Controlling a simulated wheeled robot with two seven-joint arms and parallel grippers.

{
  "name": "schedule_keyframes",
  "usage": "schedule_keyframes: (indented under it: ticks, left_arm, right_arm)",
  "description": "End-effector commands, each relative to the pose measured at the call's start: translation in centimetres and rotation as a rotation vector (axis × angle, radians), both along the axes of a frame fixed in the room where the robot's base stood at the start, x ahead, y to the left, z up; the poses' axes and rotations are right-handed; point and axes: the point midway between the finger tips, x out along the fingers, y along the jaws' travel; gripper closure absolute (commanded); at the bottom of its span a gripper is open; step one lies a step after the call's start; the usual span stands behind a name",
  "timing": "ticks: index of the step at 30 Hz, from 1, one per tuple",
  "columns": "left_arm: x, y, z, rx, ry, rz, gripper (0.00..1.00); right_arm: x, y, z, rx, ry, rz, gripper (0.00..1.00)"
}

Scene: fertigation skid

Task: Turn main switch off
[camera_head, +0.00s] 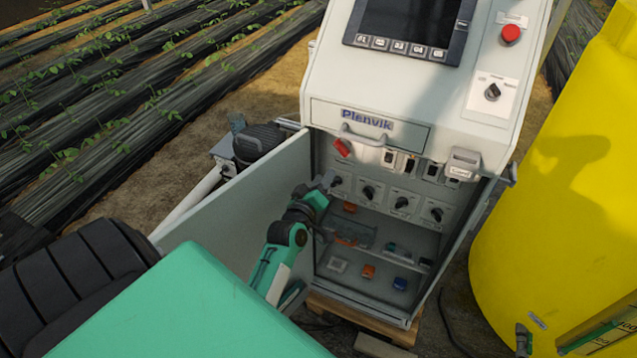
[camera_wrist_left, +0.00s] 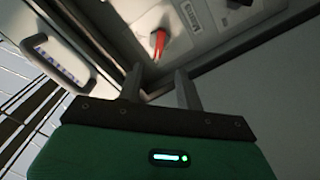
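A red switch handle (camera_head: 341,148) sits at the upper left of the open cabinet bay, below the drawer front. In the left wrist view the red handle (camera_wrist_left: 158,43) lies beyond my fingertips, on a pale plate beside a small label that is hard to read. My left gripper (camera_head: 326,181) is at the left of the bay, below the red handle. In the left wrist view my left gripper's fingers (camera_wrist_left: 159,84) stand apart with nothing between them and do not touch the handle. My right gripper is not recognisable in either view.
The grey cabinet (camera_head: 415,85) has an open door (camera_head: 245,190) at left, close to my left arm. Several black rotary knobs (camera_head: 402,203) line the bay. A red button (camera_head: 510,33) and selector (camera_head: 492,92) are above right. A yellow tank (camera_head: 560,200) stands at right.

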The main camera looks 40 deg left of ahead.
Motion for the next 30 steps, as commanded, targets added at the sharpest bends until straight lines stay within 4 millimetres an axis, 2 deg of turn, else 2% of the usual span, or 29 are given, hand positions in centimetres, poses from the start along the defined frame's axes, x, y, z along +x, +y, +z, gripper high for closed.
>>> schedule_keyframes:
  ticks: [3, 7, 25, 28, 30]
  left_arm:
    - [-1.4, -0.3, -0.2, 0.001, 0.002, 0.000, 0.64]
    - [-2.1, -0.5, 0.0, 0.000, 0.000, 0.000, 0.64]
    - [-2.3, -0.6, -0.1, 0.000, 0.001, -0.001, 0.64]
    - [-2.1, -0.9, -1.5, 0.005, 0.029, -0.010, 0.64]
    - [-1.9, -1.6, -4.0, 0.017, 0.080, -0.026, 0.64]
  right_arm:
    - [0.0, 0.0, -0.4, 0.000, 0.000, 0.000, 0.64]
    - [0.0, 0.0, -0.5, 0.000, 0.000, 0.000, 0.64]
    - [0.0, 0.0, -0.5, 0.000, 0.000, 0.000, 0.64]
    - [0.0, 0.0, -0.5, 0.000, 0.000, 0.000, 0.64]
    - [0.0, 0.0, -0.5, 0.000, 0.000, 0.000, 0.64]
